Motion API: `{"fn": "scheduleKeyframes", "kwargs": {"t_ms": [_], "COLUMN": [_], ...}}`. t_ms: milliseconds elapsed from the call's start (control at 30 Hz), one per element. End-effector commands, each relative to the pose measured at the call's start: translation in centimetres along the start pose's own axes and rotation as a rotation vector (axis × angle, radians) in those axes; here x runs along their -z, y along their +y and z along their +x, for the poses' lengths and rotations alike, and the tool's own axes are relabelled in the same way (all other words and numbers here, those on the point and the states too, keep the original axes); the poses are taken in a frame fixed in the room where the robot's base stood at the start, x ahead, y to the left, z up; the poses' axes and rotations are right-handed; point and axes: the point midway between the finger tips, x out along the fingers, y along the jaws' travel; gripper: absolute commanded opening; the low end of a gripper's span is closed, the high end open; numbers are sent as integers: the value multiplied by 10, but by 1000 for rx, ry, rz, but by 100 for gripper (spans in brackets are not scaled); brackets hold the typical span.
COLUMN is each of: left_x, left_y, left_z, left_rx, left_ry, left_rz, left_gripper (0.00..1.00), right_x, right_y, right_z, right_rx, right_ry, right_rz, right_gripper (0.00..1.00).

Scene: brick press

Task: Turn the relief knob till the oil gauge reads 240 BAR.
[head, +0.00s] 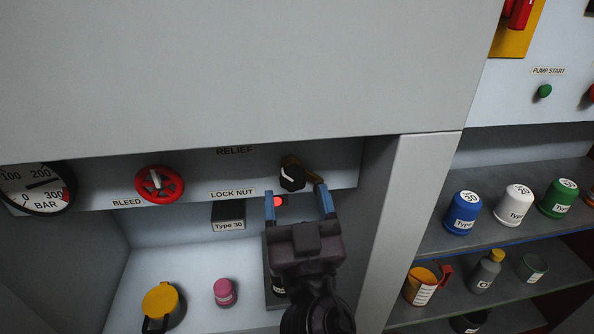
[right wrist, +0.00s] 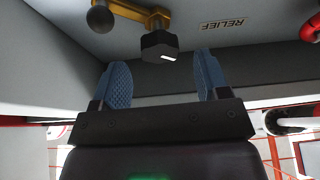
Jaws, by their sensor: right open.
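The relief knob (head: 292,177) is a dark faceted knob with a white mark, under the RELIEF label on the panel. It also shows in the right wrist view (right wrist: 159,46). My right gripper (head: 297,194) is open, its blue fingers pointing at the knob. In the right wrist view the knob is ahead of and between the fingertips (right wrist: 161,62); I see no contact. The oil gauge (head: 36,190) is at the left edge, partly cut off. Its dark needle appears to point between 200 and 300; the exact value is unclear. My left gripper is out of view.
A brass lever (right wrist: 140,10) with a dark ball end (right wrist: 100,19) sits behind the knob. The red bleed wheel (head: 159,184) is to the left. A red light (head: 280,201) shows between my fingers. A side wall (head: 408,220) stands right of my gripper.

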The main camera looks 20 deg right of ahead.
Motion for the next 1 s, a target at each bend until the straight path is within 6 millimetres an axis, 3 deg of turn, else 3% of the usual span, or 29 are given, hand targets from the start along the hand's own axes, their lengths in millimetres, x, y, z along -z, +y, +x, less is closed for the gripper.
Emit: {"fn": "scheduleKeyframes", "kwargs": {"t_ms": [100,300,700,1000], "left_x": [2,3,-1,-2], "left_y": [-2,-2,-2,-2], "left_z": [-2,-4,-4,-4], "left_rx": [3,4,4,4], "left_ry": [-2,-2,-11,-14], "left_rz": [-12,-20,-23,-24], "left_gripper": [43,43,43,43], "right_x": [5,1,-2,-1], "right_y": [0,0,0,0], "right_z": [20,39,44,44], "right_rx": [-2,0,-1,-1], "right_ry": [7,2,-3,-3], "right_rz": [-1,-2,-2,-2], "right_gripper": [69,69,69,23]}}
